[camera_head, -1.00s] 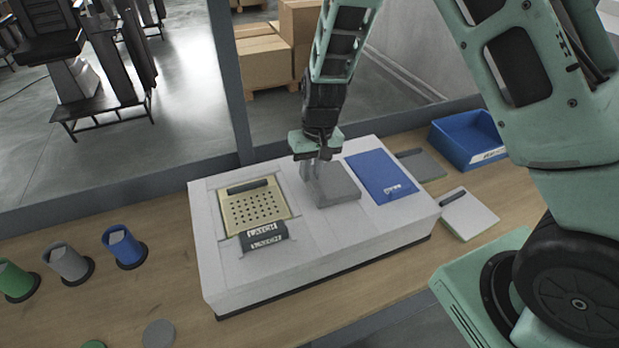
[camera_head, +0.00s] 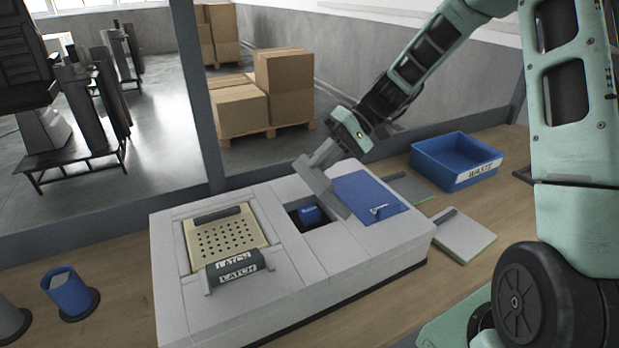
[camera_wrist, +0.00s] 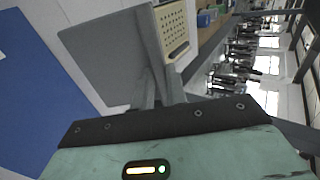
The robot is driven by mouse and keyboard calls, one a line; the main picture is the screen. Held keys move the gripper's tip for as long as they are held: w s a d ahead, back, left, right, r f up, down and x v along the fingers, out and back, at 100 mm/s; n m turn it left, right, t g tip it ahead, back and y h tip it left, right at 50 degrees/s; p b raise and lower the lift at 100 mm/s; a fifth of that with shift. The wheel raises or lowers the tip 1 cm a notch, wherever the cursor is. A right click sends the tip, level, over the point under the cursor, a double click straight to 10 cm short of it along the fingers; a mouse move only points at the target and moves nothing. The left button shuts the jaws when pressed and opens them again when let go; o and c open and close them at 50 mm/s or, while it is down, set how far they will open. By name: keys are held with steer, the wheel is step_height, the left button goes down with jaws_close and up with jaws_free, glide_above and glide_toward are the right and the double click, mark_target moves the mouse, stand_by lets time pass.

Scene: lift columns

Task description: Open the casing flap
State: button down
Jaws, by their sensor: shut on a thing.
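The casing (camera_head: 190,300) is a pale grey box on the bench. Its grey flap (camera_head: 322,188) stands tilted up steeply, leaning right toward the blue panel (camera_head: 365,195). The opening (camera_head: 322,226) beside it is uncovered, and a blue part (camera_head: 310,213) sits inside. My gripper (camera_head: 324,155) is shut on the flap near its upper edge. In the wrist view the flap (camera_wrist: 100,58) shows as a flat grey plate beside my fingers (camera_wrist: 158,70). The flap's hinge is not clearly visible.
A perforated beige panel (camera_head: 228,237) with a dark latch (camera_head: 235,268) is at the casing's left. A blue waste bin (camera_head: 445,165) and a grey plate (camera_head: 463,236) lie to the right. A blue cup (camera_head: 68,293) stands at left.

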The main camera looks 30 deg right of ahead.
steer(key=d+y+b, duration=0.1)
steer(key=d+y, duration=0.1)
steer(key=d, duration=0.1)
steer(key=d+f+y, duration=0.1)
steer(key=d+y, duration=0.1)
steer(key=d+f+y+b, duration=0.1)
steer(key=d+y, duration=0.2)
steer(key=shift+d+b, duration=0.3)
steer(key=shift+d, duration=0.05)
steer(key=shift+s+f, duration=0.1)
stand_by(0.3)
steer(key=c, duration=1.4)
jaws_free()
steer(key=shift+d, duration=0.1)
steer(key=d+b, duration=0.4)
steer(key=d, duration=1.3)
steer(key=shift+r, duration=0.4)
